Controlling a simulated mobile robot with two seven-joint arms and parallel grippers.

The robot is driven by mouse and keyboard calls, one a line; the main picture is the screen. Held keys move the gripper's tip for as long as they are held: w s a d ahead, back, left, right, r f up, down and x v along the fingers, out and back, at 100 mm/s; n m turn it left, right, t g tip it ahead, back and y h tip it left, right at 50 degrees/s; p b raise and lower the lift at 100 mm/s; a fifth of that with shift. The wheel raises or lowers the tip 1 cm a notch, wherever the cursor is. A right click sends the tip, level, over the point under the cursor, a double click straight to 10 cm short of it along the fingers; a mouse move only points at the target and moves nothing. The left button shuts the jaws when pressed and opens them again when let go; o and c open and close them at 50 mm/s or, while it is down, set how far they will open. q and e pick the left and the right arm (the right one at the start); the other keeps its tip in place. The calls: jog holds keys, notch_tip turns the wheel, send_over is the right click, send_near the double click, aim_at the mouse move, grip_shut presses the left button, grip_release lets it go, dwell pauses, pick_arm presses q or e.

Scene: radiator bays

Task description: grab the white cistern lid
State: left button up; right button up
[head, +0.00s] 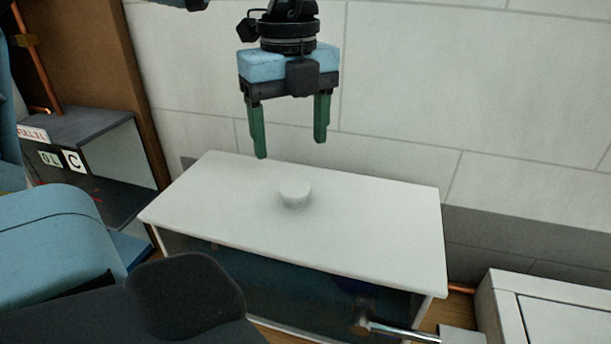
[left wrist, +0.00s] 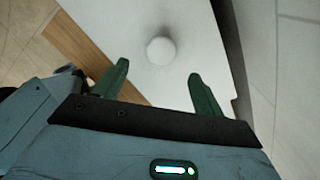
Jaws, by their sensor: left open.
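The white cistern lid (head: 370,235) lies flat on top of a box-like cistern with a dark front. A round white knob (head: 294,193) stands up near the middle of the lid. My left gripper (head: 291,148) hangs above the lid with its green fingers pointing down, open and empty, above and a little behind the knob in the picture. In the left wrist view the lid (left wrist: 190,25) fills the upper middle, and the knob (left wrist: 161,50) sits beyond and between the open fingertips of the left gripper (left wrist: 158,72). My right gripper does not show.
A tiled wall (head: 400,90) rises close behind the cistern. A grey shelf unit (head: 75,130) with labels stands at the left. A white box (head: 545,300) stands at the lower right, near a metal pipe fitting (head: 385,328). The lid's top is otherwise clear.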

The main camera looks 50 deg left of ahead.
aim_at(295, 186)
pick_arm(q)
jog(key=shift+s+f, duration=0.15)
jog(key=shift+f, duration=0.05)
jog(key=shift+f+b, duration=0.45)
jog(key=shift+f, duration=1.05)
jog(key=f, duration=0.1)
jog(key=f+b, duration=0.1)
jog(key=f, duration=0.1)
jog(key=f+b, duration=0.1)
jog(key=shift+w+d+f, duration=0.1)
jog(key=shift+w+f, duration=0.2)
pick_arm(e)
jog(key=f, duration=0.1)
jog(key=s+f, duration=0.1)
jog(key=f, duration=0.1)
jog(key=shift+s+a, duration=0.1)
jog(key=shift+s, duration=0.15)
pick_arm(q)
jog(key=shift+r, duration=0.1)
jog(key=c, duration=1.2)
grip_shut()
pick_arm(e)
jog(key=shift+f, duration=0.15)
